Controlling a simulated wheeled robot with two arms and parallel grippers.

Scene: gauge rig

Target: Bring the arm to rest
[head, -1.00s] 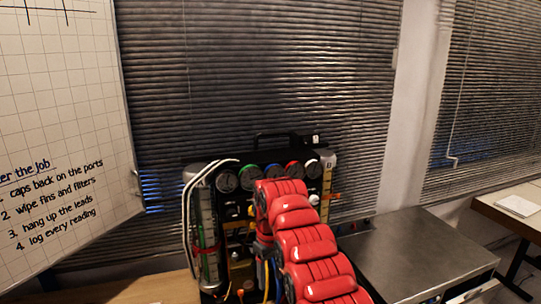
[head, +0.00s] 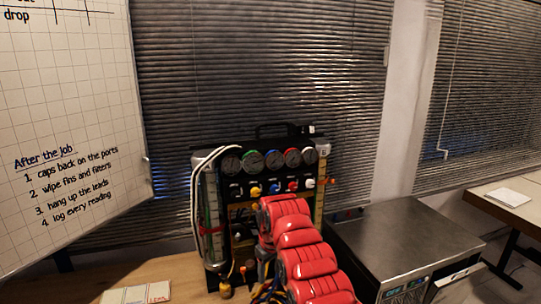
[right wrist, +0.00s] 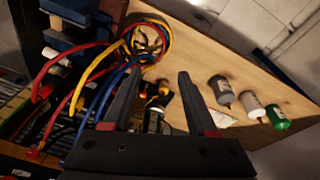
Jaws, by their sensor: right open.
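My right arm, with red padded links, reaches up in front of the gauge rig (head: 236,190) in the head view and hides part of its lower front. My right gripper (right wrist: 157,80) shows in the right wrist view with its two dark fingers apart and nothing between them. Red, yellow and blue hoses (right wrist: 97,72) loop beside and beyond its left finger; I cannot tell whether any touches it. My left gripper is in neither view.
A wooden bench (head: 180,275) carries the rig; a card (head: 137,294) lies at its front left. A steel-topped unit (head: 400,240) stands to the right. Grey canisters (right wrist: 221,90) and a green canister (right wrist: 277,117) stand on the wood. A whiteboard (head: 70,120) is at left.

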